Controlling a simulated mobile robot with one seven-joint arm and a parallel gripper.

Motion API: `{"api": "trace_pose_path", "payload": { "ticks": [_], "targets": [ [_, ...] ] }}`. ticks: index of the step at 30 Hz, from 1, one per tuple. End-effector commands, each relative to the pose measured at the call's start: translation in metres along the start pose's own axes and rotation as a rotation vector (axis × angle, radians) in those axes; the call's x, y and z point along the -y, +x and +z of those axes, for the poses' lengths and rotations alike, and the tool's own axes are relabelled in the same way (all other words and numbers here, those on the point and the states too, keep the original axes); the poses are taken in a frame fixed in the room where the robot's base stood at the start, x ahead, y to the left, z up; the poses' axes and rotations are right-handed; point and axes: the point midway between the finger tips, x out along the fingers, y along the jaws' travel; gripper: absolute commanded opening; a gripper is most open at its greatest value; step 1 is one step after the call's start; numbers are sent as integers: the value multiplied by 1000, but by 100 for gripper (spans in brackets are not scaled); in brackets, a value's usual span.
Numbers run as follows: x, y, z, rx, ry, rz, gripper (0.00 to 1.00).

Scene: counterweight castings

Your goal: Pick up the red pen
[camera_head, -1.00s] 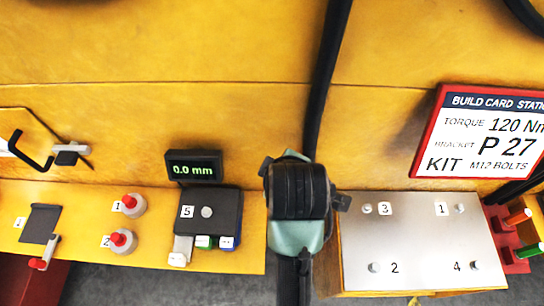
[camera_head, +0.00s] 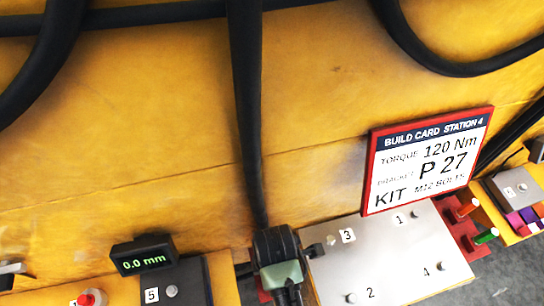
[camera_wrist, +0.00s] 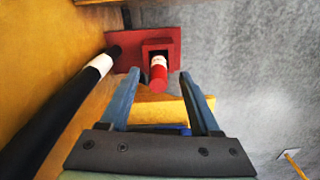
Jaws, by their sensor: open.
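In the wrist view, a red pen (camera_wrist: 158,74) with a white band stands in a square socket of a red holder (camera_wrist: 120,64). My gripper (camera_wrist: 160,88) is open, with its blue-grey fingers on either side of the line to the pen. The pen's near end shows between the fingertips; I cannot tell how far beyond them it is. In the head view, my gripper (camera_head: 280,262) is seen from above at the left edge of a metal plate, its fingertips hidden.
A long black cylinder (camera_wrist: 60,118) with a white band lies left of the fingers. The metal plate (camera_head: 385,262) has numbered studs. A red block (camera_head: 455,226) holds orange and green pens at right. A build card (camera_head: 425,160) stands behind. Black hoses hang across the yellow wall.

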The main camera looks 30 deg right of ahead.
Motion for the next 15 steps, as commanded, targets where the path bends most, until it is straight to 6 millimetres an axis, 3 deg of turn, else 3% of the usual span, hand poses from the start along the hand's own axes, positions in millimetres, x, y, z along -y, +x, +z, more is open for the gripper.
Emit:
{"api": "trace_pose_path", "payload": {
  "ticks": [9,15],
  "targets": [
    [-1,38,-4,1,0,-3,64],
    [-2,49,-3,1,0,1,64]
  ]
}}
